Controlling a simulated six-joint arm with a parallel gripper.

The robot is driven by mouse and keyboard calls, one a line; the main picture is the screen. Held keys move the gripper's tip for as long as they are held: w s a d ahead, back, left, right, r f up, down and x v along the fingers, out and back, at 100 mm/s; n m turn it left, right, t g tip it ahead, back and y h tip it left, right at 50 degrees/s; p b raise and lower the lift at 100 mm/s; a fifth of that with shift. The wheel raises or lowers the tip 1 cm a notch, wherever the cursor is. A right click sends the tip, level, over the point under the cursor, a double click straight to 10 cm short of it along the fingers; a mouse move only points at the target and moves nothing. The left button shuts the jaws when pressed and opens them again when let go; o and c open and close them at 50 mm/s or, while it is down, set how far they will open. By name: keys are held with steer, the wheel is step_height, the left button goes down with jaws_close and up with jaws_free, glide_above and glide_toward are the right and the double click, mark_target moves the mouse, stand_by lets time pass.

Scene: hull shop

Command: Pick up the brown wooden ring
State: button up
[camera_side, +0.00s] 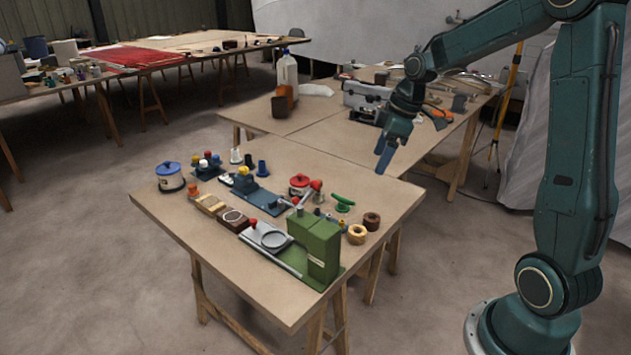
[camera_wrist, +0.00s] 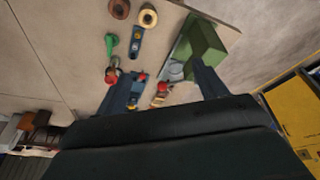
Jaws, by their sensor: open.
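The brown wooden ring (camera_side: 371,221) lies flat on the near table (camera_side: 262,287), close to its right edge. A paler, yellowish ring (camera_side: 357,234) lies right beside it. In the wrist view the brown ring (camera_wrist: 119,9) is at the top edge, left of the paler ring (camera_wrist: 147,17). My gripper (camera_side: 385,162) is in the air above the table's far right corner, well above and apart from the brown ring. Its two fingers (camera_wrist: 164,88) stand apart in the wrist view, with nothing held between them.
A tall green block-shaped fixture (camera_side: 315,243) stands near the rings, to their left. A green tool-like piece (camera_side: 343,203) lies behind them. The air around my gripper is clear.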

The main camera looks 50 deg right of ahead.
steer(key=w+d+f+n+y, duration=0.1)
steer(key=d+f+n, duration=0.1)
steer(key=d+f, duration=1)
steer(key=shift+d+n+y, duration=0.3)
steer(key=shift+y, duration=0.1)
steer(key=shift+w+f, duration=0.15)
glide_above(373, 220)
steer(key=s+d, duration=0.1)
steer(key=d, duration=0.1)
steer(key=shift+s+a+f, duration=0.1)
steer(key=shift+f, duration=1.85)
steer(key=shift+s+a+f, duration=0.1)
steer(key=shift+f, duration=1.8)
steer(key=shift+x, duration=2.6)
